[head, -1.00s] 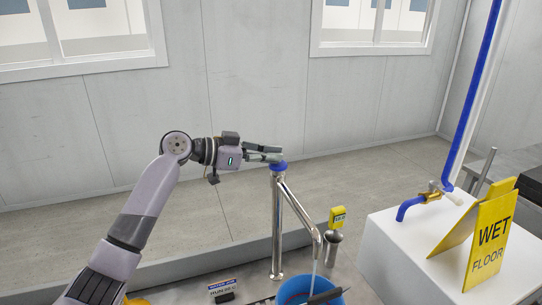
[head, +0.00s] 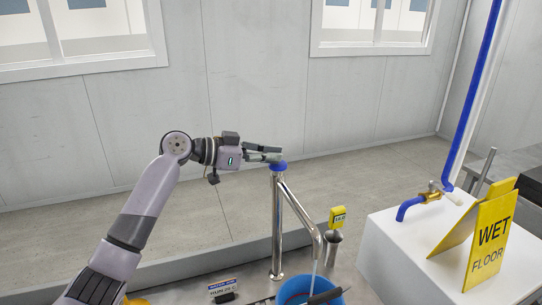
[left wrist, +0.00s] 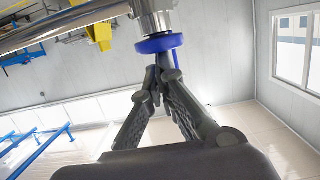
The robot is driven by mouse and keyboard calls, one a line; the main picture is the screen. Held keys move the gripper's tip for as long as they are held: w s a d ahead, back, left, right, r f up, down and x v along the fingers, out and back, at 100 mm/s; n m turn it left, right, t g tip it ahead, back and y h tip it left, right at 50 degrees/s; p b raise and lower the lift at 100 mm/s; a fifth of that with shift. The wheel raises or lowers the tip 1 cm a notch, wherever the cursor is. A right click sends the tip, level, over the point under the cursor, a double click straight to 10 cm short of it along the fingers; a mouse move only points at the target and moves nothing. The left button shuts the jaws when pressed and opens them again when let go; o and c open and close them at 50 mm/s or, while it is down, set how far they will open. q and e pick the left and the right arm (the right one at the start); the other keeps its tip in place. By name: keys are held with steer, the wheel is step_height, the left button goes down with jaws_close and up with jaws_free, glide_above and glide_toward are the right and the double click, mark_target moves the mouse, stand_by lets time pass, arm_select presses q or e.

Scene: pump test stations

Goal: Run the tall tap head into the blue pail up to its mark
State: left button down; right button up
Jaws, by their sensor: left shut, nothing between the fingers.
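The tall tap (head: 277,225) is a chrome column with a blue head (head: 279,167) and a sloping spout. The spout end is over the blue pail (head: 340,299), cut off by the bottom edge. A thin pale line, apparently water, drops from the spout into the pail. In the left wrist view the fingertips (left wrist: 163,70) meet right beside the blue head (left wrist: 160,43); contact is unclear.
A yellow meter (head: 338,217) and a metal cup (head: 333,243) stand behind the pail. A small sign card (head: 223,288) is left of the tap. At right, a white block (head: 400,250) carries a wet-floor sign (head: 490,240) beside a blue pipe with a brass valve (head: 431,193).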

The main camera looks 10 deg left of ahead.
arm_select(q)
steer(key=shift+f, duration=0.15)
steer(key=v, duration=1.2)
stand_by(0.3)
